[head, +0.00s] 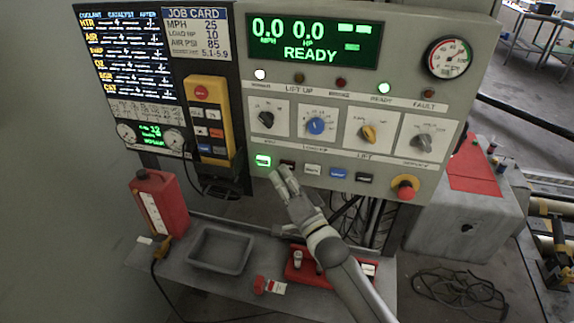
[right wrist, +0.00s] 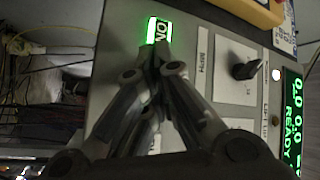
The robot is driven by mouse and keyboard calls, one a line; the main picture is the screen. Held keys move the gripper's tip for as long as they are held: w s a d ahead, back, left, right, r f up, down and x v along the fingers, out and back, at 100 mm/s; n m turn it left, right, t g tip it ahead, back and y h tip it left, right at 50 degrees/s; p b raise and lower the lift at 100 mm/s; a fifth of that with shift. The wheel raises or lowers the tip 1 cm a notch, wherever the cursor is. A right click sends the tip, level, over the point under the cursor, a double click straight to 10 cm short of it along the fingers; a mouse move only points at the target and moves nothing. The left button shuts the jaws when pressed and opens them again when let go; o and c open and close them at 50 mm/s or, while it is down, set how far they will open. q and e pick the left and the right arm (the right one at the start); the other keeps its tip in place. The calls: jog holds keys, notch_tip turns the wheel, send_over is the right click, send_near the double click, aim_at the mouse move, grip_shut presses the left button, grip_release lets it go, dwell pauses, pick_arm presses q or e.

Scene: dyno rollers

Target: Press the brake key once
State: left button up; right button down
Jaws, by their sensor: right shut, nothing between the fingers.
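The control panel has a row of keys along its lower edge. A green-lit key (head: 263,160) is at the left end; in the right wrist view the lit key (right wrist: 158,31) reads ON. A dark key (head: 288,164) beside it is partly covered by my gripper. Further right are a white key (head: 313,169), a blue key (head: 338,174) and a black key (head: 364,178). Their lettering is too small to read surely, so I cannot tell which is brake. My right gripper (head: 279,172) is shut and empty, its tips at the dark key; contact is unclear. My left gripper is out of view.
The display (head: 312,41) reads 0.0, 0.0 and READY. Several knobs sit above the keys, and a red stop button (head: 405,186) is right of them. A yellow pendant (head: 209,120) hangs at left. A grey tray (head: 221,250) and red can (head: 158,203) stand on the shelf below.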

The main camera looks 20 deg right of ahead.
jog(key=shift+s+a, duration=0.3)
jog(key=shift+s, duration=0.2)
jog(key=s+a+p, duration=0.1)
jog(key=s, duration=0.1)
jog(key=s+a+p, duration=0.1)
jog(key=s, duration=0.1)
jog(key=shift+a, duration=0.4)
jog(key=shift+f, duration=0.1)
dwell(0.5)
